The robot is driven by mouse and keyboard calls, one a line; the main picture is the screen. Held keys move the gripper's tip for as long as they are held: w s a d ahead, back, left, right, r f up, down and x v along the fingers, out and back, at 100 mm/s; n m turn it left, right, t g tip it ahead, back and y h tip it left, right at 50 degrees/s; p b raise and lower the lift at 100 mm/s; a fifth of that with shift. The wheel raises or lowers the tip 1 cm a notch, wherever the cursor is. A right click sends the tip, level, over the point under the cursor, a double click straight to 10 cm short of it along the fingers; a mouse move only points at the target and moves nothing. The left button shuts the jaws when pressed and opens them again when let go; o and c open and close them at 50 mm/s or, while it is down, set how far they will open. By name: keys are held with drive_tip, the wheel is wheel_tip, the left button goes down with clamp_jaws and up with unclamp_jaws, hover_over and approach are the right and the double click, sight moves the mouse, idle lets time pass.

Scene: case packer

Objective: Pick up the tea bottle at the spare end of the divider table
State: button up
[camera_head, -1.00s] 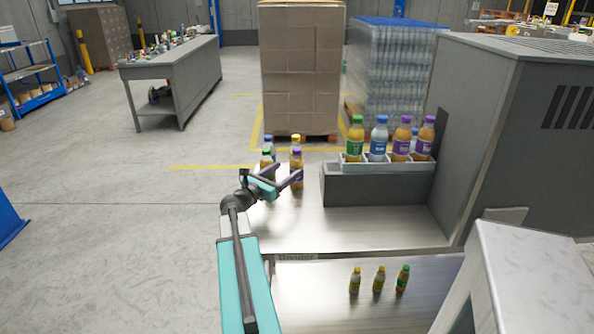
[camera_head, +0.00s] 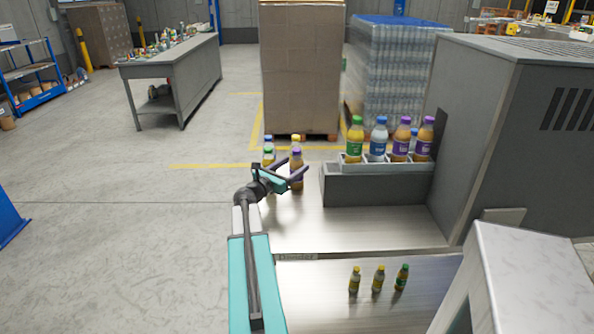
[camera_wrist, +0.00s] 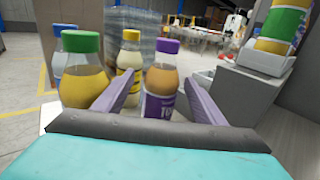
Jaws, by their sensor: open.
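An amber bottle with a purple cap and purple label (camera_head: 297,172) stands upright at the far left end of the divider table (camera_head: 350,225). I take it for the tea bottle; its lettering is only partly readable. In the wrist view this purple-capped bottle (camera_wrist: 162,82) appears between my open fingers, with its lower part hidden by my gripper. My gripper (camera_head: 293,168) is open and empty, low over the table end. I cannot tell whether the fingers touch the bottle.
Green-capped (camera_wrist: 82,72), yellow-capped (camera_wrist: 129,62) and blue-capped (camera_wrist: 63,58) bottles stand close by. A raised grey block with a bottle rack (camera_head: 350,165) is to the right. Small bottles (camera_head: 378,280) stand on the nearer surface. The middle of the table is clear.

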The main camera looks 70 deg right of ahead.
idle(0.3)
drive_tip(key=c, duration=1.4)
drive_tip(key=shift+o, duration=0.2)
drive_tip(key=shift+r, duration=0.15)
drive_tip(key=shift+r, duration=1.1)
drive_tip(key=s+a+r, duration=0.1)
drive_tip(key=a+r, duration=0.1)
drive_tip(key=a, duration=1.1)
drive_tip(key=shift+s+r, duration=0.2)
drive_tip(key=shift+r, duration=0.15)
drive_tip(key=a+p, duration=0.1)
drive_tip(key=p, duration=0.5)
drive_tip(key=a+p, duration=0.1)
drive_tip(key=p, duration=0.5)
drive_tip(key=shift+s+a+r+p, duration=0.1)
drive_tip(key=shift+s+a+p, duration=0.1)
drive_tip(key=shift+p, duration=0.15)
